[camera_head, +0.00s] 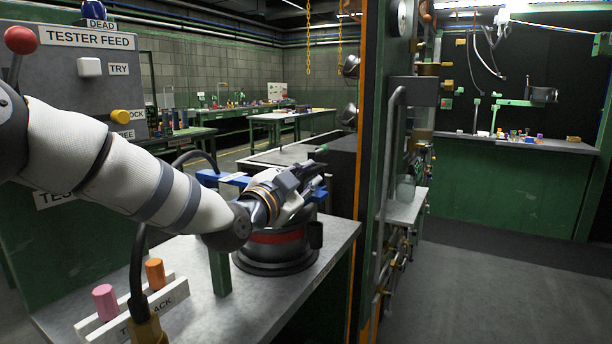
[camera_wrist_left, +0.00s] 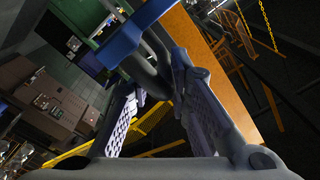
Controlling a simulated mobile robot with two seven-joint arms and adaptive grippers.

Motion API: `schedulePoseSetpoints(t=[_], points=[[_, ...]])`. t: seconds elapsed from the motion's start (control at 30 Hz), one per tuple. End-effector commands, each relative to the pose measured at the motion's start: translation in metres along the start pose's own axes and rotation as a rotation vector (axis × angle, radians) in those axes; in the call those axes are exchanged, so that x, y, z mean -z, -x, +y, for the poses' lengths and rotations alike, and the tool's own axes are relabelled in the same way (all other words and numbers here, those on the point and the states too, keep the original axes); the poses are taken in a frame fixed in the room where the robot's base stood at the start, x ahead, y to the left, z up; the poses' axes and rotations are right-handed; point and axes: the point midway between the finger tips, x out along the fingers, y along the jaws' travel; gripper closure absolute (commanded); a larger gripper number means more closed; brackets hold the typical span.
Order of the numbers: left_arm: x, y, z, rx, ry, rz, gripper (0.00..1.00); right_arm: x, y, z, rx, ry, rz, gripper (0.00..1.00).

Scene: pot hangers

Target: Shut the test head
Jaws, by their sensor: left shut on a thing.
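The test head shows as a blue arm (camera_head: 232,180) above a dark round base with a red band (camera_head: 275,252) on the grey bench top. In the left wrist view its blue part (camera_wrist_left: 128,40) crosses the upper middle. My left gripper (camera_head: 308,183) reaches over the base from the left and covers much of the test head. In the wrist view its fingers (camera_wrist_left: 150,95) are on either side of a dark grey bar (camera_wrist_left: 150,72) by the blue part, shut on it. How far the head is tilted is hard to tell. My right gripper is not in view.
A white rack (camera_head: 155,305) with a pink peg (camera_head: 105,302) and an orange peg (camera_head: 155,273) stands at the bench front. The tester feed panel (camera_head: 88,60) rises at left. A green and orange post (camera_head: 370,170) stands right of the bench. The floor beyond is clear.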

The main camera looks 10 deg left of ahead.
Motion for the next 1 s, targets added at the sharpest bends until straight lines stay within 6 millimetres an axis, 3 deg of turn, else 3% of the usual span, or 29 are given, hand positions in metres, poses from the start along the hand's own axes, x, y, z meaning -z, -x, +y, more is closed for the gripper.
schedulePoseSetpoints(t=[0.03, 0.23, 0.27, 0.3, 0.83, 1.0], points=[[-0.023, 0.003, 0.025, -0.052, 0.002, -0.041, 1.00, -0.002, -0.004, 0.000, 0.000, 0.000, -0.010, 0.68], [-0.025, 0.003, 0.027, -0.054, 0.004, -0.043, 1.00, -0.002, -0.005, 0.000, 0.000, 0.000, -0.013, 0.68], [-0.025, 0.003, 0.027, -0.054, 0.004, -0.043, 0.76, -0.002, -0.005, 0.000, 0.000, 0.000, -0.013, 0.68], [-0.025, 0.003, 0.027, -0.055, 0.005, -0.043, 0.68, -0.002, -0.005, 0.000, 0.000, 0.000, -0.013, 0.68], [-0.026, 0.005, 0.024, -0.047, 0.015, -0.048, 0.68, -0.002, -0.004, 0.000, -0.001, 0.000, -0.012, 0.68], [-0.022, 0.035, 0.021, -0.044, 0.016, -0.046, 0.68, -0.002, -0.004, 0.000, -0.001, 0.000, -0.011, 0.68]])
